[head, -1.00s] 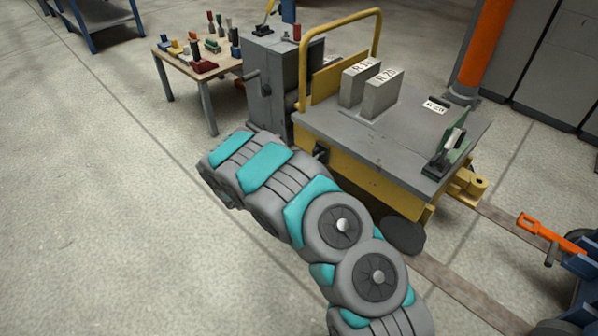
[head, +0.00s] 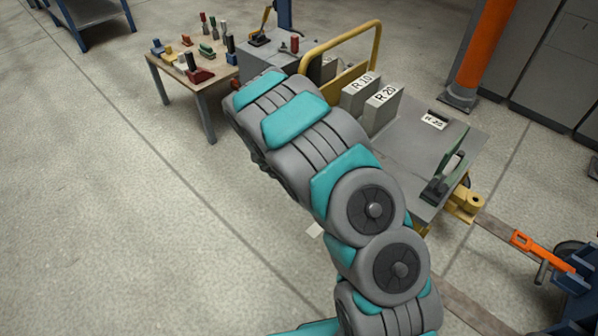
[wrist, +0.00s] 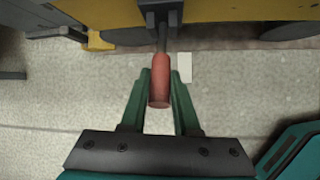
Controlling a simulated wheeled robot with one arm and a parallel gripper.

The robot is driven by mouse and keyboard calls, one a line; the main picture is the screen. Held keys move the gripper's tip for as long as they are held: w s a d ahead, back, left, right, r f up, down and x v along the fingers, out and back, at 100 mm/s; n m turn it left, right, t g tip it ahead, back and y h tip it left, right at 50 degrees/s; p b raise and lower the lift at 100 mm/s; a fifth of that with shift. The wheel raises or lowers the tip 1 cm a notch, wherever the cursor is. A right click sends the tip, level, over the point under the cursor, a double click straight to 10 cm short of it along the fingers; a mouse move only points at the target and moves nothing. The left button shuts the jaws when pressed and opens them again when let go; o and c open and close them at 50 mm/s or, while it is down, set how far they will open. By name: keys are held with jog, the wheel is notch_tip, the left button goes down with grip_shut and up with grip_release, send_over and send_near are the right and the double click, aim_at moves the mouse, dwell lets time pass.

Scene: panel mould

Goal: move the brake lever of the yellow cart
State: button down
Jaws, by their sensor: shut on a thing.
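The yellow cart (head: 408,150) has a grey deck and a yellow push rail; my arm hides its near side in the head view. In the wrist view the cart's yellow side (wrist: 225,10) crosses the top. A lever with a red grip (wrist: 159,82) and a dark shaft comes from the cart's edge towards me. My gripper (wrist: 160,92) has its green fingers on both sides of the red grip and is shut on it. In the head view the lever and my gripper are hidden behind my arm.
Blocks marked R 10 (head: 358,92) and R 20 (head: 383,108) stand on the deck. A small table (head: 185,78) with coloured parts is at the back left. An orange post (head: 486,45) stands behind, and an orange coupling bar (head: 535,248) is at right. The left floor is clear.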

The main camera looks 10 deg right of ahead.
jog(key=shift+w+r, duration=0.1)
dwell(0.3)
jog(key=c, duration=0.6)
grip_release()
jog(key=shift+c, duration=0.2)
jog(key=v, duration=0.7)
jog(key=shift+r, duration=0.3)
